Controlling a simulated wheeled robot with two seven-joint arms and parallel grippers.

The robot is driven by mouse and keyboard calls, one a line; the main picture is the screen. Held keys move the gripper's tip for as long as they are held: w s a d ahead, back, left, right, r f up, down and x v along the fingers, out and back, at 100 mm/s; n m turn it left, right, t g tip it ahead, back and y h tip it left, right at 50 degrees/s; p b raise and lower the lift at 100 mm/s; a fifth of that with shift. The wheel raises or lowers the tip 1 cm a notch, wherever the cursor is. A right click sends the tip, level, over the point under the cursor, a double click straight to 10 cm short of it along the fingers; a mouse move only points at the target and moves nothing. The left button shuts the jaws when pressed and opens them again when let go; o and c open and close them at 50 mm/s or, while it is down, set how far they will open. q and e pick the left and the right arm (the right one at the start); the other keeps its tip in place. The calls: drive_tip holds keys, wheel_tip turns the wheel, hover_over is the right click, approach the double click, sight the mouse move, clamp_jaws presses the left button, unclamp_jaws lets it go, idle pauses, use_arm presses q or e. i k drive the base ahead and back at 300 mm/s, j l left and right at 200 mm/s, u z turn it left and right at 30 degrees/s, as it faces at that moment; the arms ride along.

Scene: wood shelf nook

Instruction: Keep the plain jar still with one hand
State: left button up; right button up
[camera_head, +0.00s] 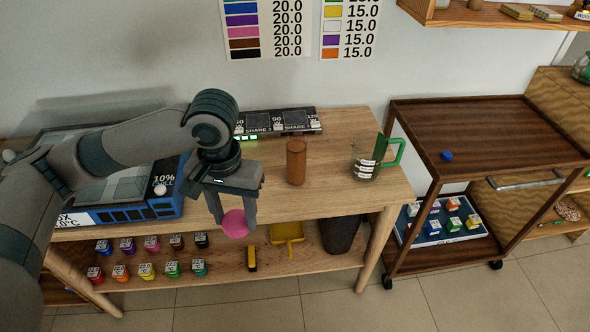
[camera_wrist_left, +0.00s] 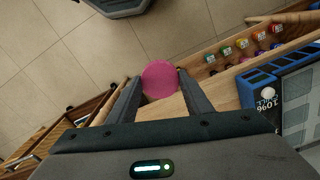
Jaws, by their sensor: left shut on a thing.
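My left gripper (camera_head: 233,222) is shut on a round pink thing (camera_head: 236,224), held in front of the wooden table's near edge. In the left wrist view the pink thing (camera_wrist_left: 160,79) shows as a smooth disc between the two fingertips; I cannot tell its depth or whether it is a lid. A plain brown cylinder (camera_head: 296,162), which may be the plain jar, stands upright on the table (camera_head: 330,190), right of the gripper and apart from it. My right gripper is not in view.
A clear jug with a green handle (camera_head: 368,165) stands near the table's right end. A blue and grey machine (camera_head: 140,195) is at the left. Several small coloured pots (camera_head: 150,243) sit on the lower shelf. A brown cart (camera_head: 480,125) stands to the right.

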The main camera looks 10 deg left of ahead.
sight(296, 141)
drive_tip(key=j+z, duration=0.2)
drive_tip(key=z, duration=0.15)
drive_tip(key=k+j+z, duration=0.1)
drive_tip(key=j+z, duration=0.25)
drive_tip(key=k+j+z, duration=0.15)
drive_tip(key=j, duration=0.3)
drive_tip(key=k+j+z, duration=0.15)
drive_tip(key=j, duration=0.25)
drive_tip(key=k+j+z, duration=0.15)
drive_tip(key=k+j, duration=0.45)
drive_tip(key=j, duration=0.15)
drive_tip(key=k+j, duration=0.2)
drive_tip(key=j, duration=0.2)
